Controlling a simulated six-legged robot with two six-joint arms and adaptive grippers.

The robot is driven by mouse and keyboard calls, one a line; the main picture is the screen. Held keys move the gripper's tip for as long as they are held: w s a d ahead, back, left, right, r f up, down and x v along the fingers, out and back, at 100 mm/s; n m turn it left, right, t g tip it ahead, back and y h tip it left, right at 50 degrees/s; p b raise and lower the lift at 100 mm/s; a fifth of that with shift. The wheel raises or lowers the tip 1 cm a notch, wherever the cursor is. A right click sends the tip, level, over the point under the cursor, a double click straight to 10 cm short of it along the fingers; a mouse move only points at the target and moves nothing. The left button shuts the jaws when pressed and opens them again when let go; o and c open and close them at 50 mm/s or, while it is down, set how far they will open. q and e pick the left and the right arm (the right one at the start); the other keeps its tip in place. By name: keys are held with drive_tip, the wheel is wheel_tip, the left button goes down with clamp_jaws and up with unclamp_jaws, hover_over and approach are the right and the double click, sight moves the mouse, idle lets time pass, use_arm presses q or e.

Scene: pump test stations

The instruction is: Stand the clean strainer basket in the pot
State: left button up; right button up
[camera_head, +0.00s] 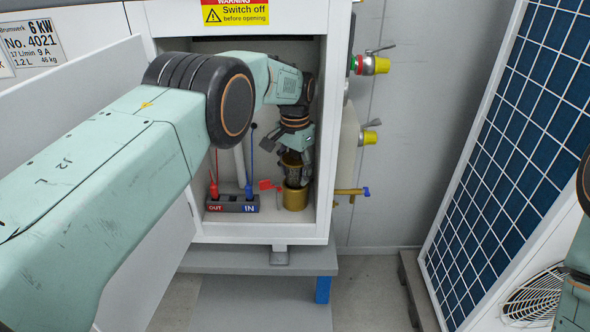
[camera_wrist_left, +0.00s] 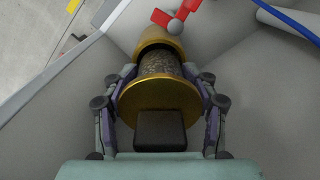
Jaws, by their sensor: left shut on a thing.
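The strainer basket has a dark mesh body and a brass top rim (camera_head: 291,159). My left gripper (camera_head: 296,157) reaches into the open cabinet and is shut on the basket near its rim. In the left wrist view the basket's brass rim (camera_wrist_left: 158,96) faces me between the fingers (camera_wrist_left: 163,105), with the mesh beyond it. The brass pot (camera_head: 295,200) stands on the cabinet floor directly below the basket and shows past the mesh in the wrist view (camera_wrist_left: 158,35). The mesh's lower end meets the pot's mouth in both views; I cannot tell how deep it is. My right gripper is out of view.
A red lever (camera_head: 268,185) sits left of the pot. A grey OUT/IN block (camera_head: 232,204) with red and blue lines stands further left. The cabinet's right wall is close beside the pot. The open door (camera_head: 70,85) is at left, behind my left arm.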

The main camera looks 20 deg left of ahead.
sight(295, 183)
use_arm(q)
drive_tip(key=shift+f, duration=0.65)
idle(0.3)
drive_tip(key=shift+s+f+b, duration=0.45)
drive_tip(key=shift+f+b, duration=0.1)
drive_tip(key=shift+f, duration=0.15)
drive_tip(key=shift+d+f, duration=0.1)
drive_tip(key=shift+f, duration=0.05)
drive_tip(key=shift+c, duration=0.3)
drive_tip(key=shift+s, duration=0.1)
drive_tip(key=shift+c, duration=1.2)
drive_tip(key=shift+o, duration=0.8)
drive_tip(key=shift+f+b, duration=0.4)
drive_tip(key=shift+f, duration=0.05)
drive_tip(key=shift+o, duration=0.3)
drive_tip(key=shift+f, duration=0.1)
drive_tip(key=shift+o, duration=0.3)
drive_tip(key=shift+w+f, duration=0.2)
drive_tip(key=shift+f, duration=0.05)
